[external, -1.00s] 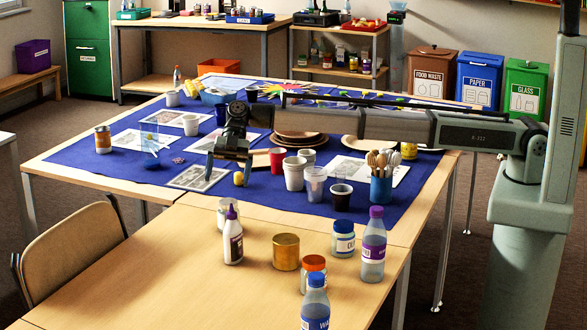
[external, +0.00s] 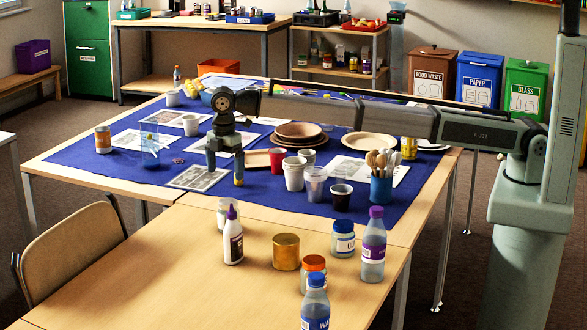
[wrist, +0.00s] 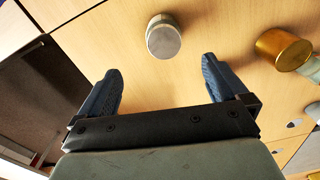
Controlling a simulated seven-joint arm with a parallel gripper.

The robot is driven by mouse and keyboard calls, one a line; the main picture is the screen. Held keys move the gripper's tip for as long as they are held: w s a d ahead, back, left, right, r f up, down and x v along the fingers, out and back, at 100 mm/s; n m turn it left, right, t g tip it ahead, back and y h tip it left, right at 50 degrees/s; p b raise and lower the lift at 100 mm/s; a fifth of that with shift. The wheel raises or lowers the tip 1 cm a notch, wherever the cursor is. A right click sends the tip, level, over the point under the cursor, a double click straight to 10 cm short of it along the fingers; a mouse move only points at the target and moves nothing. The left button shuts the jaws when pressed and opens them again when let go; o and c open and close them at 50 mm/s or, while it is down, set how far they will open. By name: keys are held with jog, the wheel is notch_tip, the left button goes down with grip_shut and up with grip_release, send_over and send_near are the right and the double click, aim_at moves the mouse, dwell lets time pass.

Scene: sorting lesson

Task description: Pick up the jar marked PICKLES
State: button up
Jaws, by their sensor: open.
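No label that I can make out reads PICKLES. Several jars stand on the near bare wood table: one with an orange lid (external: 314,265), one with a blue lid (external: 343,240), and a pale container (external: 222,208) partly hidden behind the white bottle. My gripper (external: 225,174) points down over the blue cloth area in the external view, left of the cups. In the wrist view my gripper (wrist: 165,85) is open, with nothing between its fingers. A container with a round grey top (wrist: 164,41) stands just beyond and between the fingertips, apart from them.
Near the jars stand a gold tin (external: 286,252), a white bottle (external: 232,240), a purple-capped bottle (external: 373,250) and a blue-capped bottle (external: 315,308). The gold tin is at right in the wrist view (wrist: 282,49). The near table's left part (external: 150,270) is clear.

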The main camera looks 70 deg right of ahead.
aim_at(228, 201)
notch_tip(228, 201, down, 9)
jog(key=shift+r, duration=0.2)
jog(key=shift+s+a+f, duration=0.1)
jog(key=shift+s+f, duration=0.05)
jog(key=shift+f, duration=1.2)
jog(key=shift+s+a+f, duration=0.1)
jog(key=shift+s+f, duration=0.05)
jog(key=shift+f, duration=1.15)
jog(key=shift+c, duration=0.2)
jog(key=c, duration=1.3)
jog(key=shift+r, duration=0.15)
